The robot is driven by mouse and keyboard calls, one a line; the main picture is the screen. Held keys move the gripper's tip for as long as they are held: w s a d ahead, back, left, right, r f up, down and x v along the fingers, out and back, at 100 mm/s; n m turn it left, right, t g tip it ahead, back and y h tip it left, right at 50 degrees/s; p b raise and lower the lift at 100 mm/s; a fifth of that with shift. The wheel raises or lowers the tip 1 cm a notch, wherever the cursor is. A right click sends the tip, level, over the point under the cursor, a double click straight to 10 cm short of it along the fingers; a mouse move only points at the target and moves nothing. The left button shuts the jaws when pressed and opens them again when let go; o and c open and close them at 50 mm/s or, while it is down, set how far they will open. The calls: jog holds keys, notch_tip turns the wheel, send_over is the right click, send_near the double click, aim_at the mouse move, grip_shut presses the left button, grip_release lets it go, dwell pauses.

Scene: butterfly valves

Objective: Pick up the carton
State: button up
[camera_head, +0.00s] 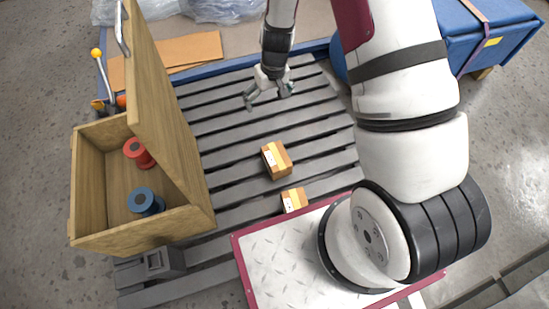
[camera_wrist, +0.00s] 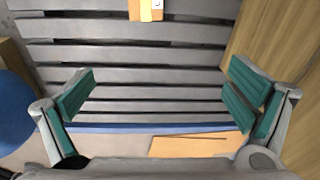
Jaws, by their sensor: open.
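A brown carton (camera_head: 276,160) with yellow tape and a white label sits on the grey slatted surface (camera_head: 232,153). A smaller, similar carton (camera_head: 293,200) sits nearer to me, beside the metal plate's edge. In the wrist view, one carton (camera_wrist: 146,10) shows at the top edge, partly cut off; I cannot be sure which. My gripper (camera_head: 268,97) is above the slats, beyond both cartons and apart from them. In the wrist view its green-padded fingers (camera_wrist: 160,94) are wide open with nothing between them.
An open wooden box (camera_head: 90,240) holding a red spool (camera_head: 138,152) and a blue spool (camera_head: 145,201) stands left, its raised wooden panel (camera_head: 160,110) beside the slats. Orange cardboard (camera_head: 190,48) lies at the back. A blue case (camera_head: 490,35) is at right. Slats around the cartons are clear.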

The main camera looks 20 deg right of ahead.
jog(key=g+b, duration=0.1)
jog(key=b, duration=0.4)
send_over(277, 157)
jog(key=shift+h, duration=0.4)
notch_tip(277, 157, down, 22)
jog(key=shift+f, duration=0.2)
notch_tip(277, 157, down, 8)
jog(key=b, duration=0.2)
jog(key=shift+b, duration=0.4)
jog(key=shift+w+f+b, duration=0.15)
jog(key=shift+f+b, duration=0.65)
jog(key=shift+f, duration=0.65)
jog(key=shift+w+f+b, duration=0.15)
jog(key=shift+f+b, duration=0.6)
jog(key=shift+f, duration=0.65)
jog(key=shift+c, duration=0.5)
jog(key=shift+r, duration=0.1)
jog(key=c, duration=1.6)
